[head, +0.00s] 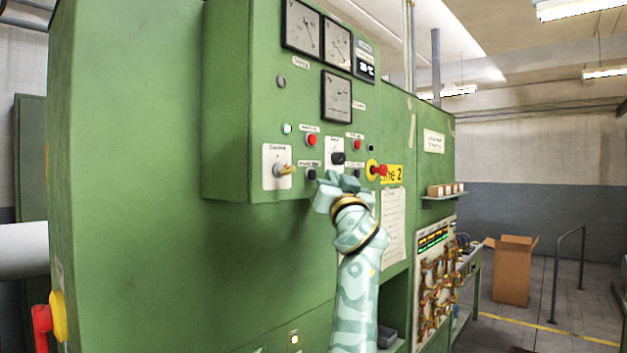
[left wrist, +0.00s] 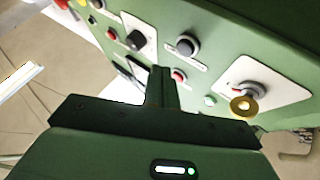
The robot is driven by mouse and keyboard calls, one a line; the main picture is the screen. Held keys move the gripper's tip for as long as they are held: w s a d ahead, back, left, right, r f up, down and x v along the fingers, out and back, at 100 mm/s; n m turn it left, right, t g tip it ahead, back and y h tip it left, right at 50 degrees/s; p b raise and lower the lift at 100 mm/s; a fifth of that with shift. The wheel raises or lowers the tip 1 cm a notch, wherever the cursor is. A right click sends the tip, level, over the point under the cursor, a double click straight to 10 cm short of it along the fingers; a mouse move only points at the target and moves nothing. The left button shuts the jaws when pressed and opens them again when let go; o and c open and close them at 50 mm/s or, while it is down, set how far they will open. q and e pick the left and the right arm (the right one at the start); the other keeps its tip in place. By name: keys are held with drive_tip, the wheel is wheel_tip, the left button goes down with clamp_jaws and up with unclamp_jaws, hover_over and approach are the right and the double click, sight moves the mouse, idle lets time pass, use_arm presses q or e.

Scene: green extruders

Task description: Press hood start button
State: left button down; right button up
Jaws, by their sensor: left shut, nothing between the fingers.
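The green control box (head: 236,100) carries several buttons and knobs; their small labels are too blurred to tell which is the hood start button. A black button (head: 311,174) and a red button (head: 311,140) sit between the yellow-handled switch (head: 283,170) and a dark knob (head: 338,158). My left gripper (head: 326,183) is shut and empty, close to the lower black button in the head view. In the left wrist view its fingers (left wrist: 161,85) point at the panel between the black knob (left wrist: 136,40) and the black button (left wrist: 187,46). I cannot tell whether they touch it.
A red handle on a yellow plate (head: 377,170) sticks out right of my gripper. Gauges (head: 302,27) are above. A small shelf (head: 444,196) and an open wiring bay (head: 434,275) lie further right. A cardboard box (head: 512,270) stands on the floor by a railing.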

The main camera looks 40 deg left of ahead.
use_arm(q)
drive_tip(key=d+b, duration=0.1)
drive_tip(key=d, duration=0.2)
drive_tip(key=shift+s, duration=0.15)
idle(0.6)
